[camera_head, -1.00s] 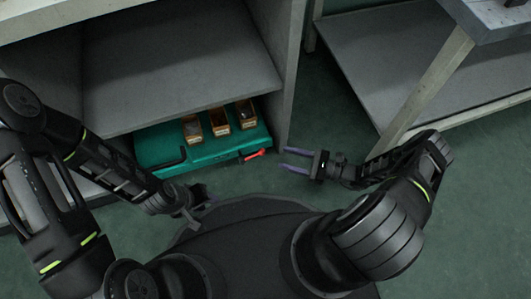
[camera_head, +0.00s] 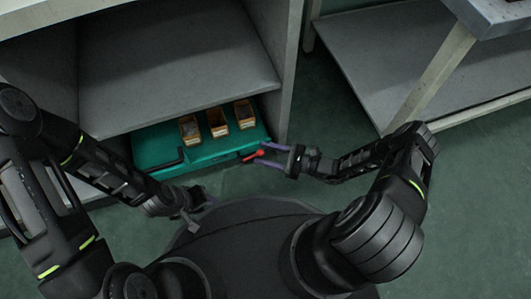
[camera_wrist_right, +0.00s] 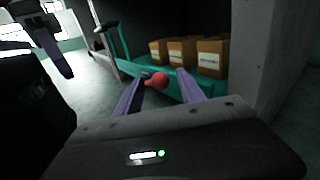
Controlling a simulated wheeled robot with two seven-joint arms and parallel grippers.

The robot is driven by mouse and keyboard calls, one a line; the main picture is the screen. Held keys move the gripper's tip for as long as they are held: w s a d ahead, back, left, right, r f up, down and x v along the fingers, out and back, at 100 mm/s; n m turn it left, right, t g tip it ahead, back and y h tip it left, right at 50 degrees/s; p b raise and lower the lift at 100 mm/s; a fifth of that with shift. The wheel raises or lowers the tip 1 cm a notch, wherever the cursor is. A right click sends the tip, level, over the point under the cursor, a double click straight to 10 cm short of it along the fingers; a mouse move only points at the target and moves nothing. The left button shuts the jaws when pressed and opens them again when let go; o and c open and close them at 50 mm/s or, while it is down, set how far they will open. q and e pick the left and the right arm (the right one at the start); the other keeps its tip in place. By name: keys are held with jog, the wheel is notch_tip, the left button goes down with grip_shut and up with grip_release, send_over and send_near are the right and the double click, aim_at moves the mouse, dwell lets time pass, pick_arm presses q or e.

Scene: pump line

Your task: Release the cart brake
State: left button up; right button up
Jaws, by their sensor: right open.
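The green cart (camera_head: 158,146) stands low under the grey shelf. Its brake lever ends in a red knob (camera_head: 259,154) at the cart's front right corner. My right gripper (camera_head: 262,153) is open, with its purple fingers reaching left to the knob. In the right wrist view the red knob (camera_wrist_right: 157,79) shows between the two fingertips (camera_wrist_right: 160,82), near the cart's edge (camera_wrist_right: 192,88). I cannot tell whether a finger touches it. My left gripper (camera_head: 207,199) is low in front of the cart, apart from it; its finger opening is unclear.
Several small orange bins (camera_head: 217,122) sit on the cart. The grey shelf unit (camera_head: 180,70) overhangs it, and its right side panel (camera_head: 279,60) stands close to my right gripper. A table with a lower shelf (camera_head: 400,60) is at the right. Green floor (camera_head: 310,110) lies between.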

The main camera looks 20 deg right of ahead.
grip_shut()
dwell(0.4)
dwell(0.9)
